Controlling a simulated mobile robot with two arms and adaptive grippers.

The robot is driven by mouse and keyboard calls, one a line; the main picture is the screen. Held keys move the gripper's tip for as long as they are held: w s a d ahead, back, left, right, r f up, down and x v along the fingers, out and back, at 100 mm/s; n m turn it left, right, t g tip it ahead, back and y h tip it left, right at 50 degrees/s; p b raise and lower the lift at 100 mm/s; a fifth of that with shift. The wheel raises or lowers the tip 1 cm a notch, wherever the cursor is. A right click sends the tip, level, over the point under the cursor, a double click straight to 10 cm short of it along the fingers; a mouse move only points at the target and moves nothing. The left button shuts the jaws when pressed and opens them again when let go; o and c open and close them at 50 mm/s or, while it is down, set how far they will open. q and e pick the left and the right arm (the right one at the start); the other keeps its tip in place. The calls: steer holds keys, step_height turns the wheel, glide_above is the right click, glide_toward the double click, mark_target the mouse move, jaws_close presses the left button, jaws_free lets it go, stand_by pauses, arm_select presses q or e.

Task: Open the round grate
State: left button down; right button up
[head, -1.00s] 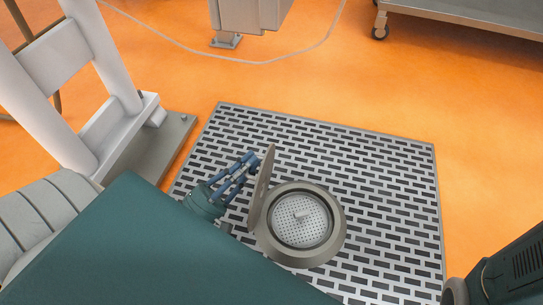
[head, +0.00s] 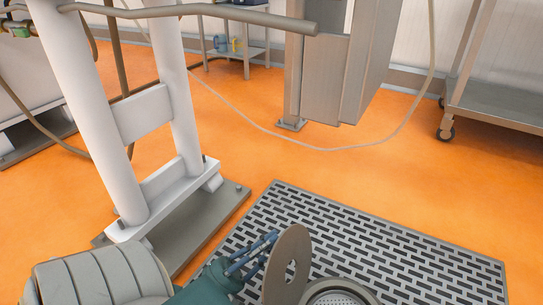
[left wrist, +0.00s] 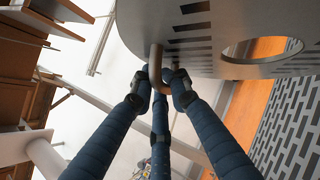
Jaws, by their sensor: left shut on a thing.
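The round grate's cover (head: 290,245), a flat grey-brown disc with a hole in it, stands raised on edge beside the drain ring (head: 345,284) in the head view. Only the top of the ring and the perforated insert (head: 338,298) show at the bottom edge. My left gripper (head: 268,238) reaches the cover from its left side. In the left wrist view the cover (left wrist: 225,60) fills the upper right, and the blue fingers (left wrist: 162,84) are shut on its curved brown handle (left wrist: 155,62). My right gripper is out of view.
A slotted metal floor panel (head: 400,250) surrounds the drain. A white frame on a steel base plate (head: 225,203) stands to the left. A hose (head: 330,149) lies on the orange floor behind. A wheeled steel table (head: 500,108) is at the back right. The floor between is clear.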

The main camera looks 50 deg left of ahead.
arm_select(q)
steer(key=shift+s+d+f, duration=0.15)
steer(key=shift+d+f, duration=0.15)
steer(key=shift+f, duration=0.25)
steer(key=c, duration=1.9)
jaws_free()
steer(key=shift+c, duration=0.2)
steer(key=shift+r, duration=0.1)
steer(key=v, duration=1.2)
steer(key=shift+a+r, duration=0.15)
